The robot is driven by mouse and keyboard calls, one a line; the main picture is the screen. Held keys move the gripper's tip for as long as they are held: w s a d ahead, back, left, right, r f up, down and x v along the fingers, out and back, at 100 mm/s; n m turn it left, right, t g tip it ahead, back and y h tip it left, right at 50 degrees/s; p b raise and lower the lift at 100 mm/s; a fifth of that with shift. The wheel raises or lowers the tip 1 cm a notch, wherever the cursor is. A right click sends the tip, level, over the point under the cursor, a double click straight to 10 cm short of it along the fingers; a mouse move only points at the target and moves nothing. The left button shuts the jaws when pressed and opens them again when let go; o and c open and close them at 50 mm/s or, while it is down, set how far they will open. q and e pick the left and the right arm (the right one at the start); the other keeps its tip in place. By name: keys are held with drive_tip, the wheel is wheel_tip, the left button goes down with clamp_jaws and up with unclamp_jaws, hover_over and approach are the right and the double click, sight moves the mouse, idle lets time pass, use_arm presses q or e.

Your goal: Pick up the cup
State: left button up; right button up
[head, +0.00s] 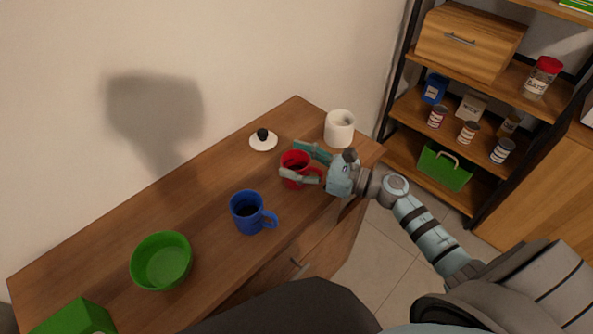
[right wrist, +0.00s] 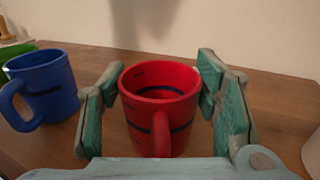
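A red cup (head: 296,158) stands upright on the wooden cabinet top. My right gripper (head: 291,161) reaches in from the right, with one finger on each side of the red cup. In the right wrist view the red cup (right wrist: 160,100) is between the two green-padded fingers, its handle toward the palm. Gaps show beside its lower body; whether the fingertips touch the cup I cannot tell. The fingers are spread wide, and the cup rests on the surface. A blue mug (head: 247,212) stands to its left, also in the right wrist view (right wrist: 42,88). My left gripper is not in view.
A white canister (head: 339,129) stands close behind my right gripper, and a white lid with a dark knob (head: 263,141) lies near the wall. A green bowl (head: 162,262) and a green box (head: 76,318) are at the left. A shelf unit (head: 470,85) stands at the right.

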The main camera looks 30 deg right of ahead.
drive_tip(key=c, duration=0.7)
